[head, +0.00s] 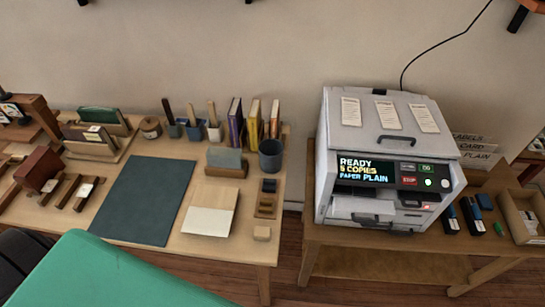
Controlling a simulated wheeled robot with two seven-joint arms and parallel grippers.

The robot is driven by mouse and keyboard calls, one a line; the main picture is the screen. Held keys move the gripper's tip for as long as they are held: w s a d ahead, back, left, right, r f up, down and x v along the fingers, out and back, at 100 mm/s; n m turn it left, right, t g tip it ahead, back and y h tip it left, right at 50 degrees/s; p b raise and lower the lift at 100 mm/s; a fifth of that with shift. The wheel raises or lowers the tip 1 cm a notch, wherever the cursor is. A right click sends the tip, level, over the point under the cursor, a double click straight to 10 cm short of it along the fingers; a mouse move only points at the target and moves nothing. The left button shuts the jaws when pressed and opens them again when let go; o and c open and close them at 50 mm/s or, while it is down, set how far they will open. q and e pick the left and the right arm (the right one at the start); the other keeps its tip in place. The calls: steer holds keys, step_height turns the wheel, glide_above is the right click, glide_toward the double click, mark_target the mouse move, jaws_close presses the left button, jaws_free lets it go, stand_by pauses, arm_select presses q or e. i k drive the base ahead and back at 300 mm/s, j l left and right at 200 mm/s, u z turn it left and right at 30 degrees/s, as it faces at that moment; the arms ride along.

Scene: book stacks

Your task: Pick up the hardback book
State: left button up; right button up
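Several upright books stand at the back right of the left wooden table: a purple one (235,122), a yellow one (254,123) and a tan one (275,119). I cannot tell which of them is the hardback book. A large flat dark teal sheet or mat (143,201) lies on the table's middle. Neither of my grippers shows in the head view, so nothing is seen held.
A grey copier (333,131) stands on the right table (345,235). Pots with tools, a dark cup (271,156), a card holder (226,162) and a pale pad (210,212) crowd the left table (128,153). A large green surface (120,275) fills the lower left foreground.

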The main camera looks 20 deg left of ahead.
mark_target(73, 132)
steer(key=u, duration=2.05)
steer(key=z, duration=0.4)
steer(key=j+z, duration=0.15)
steer(key=z, duration=0.7)
steer(key=k+j+z, duration=0.1)
steer(key=j+z, duration=0.15)
steer(key=j, duration=0.2)
steer(key=k+j+z, duration=0.1)
steer(key=j+z, duration=0.2)
steer(key=j, duration=0.2)
steer(key=k+j+z, duration=0.25)
steer(key=j, duration=0.15)
steer(key=k+j+z, duration=0.1)
steer(key=j+z, duration=0.15)
steer(key=j, duration=0.2)
steer(key=k+j+z, duration=0.25)
steer(key=j, duration=0.1)
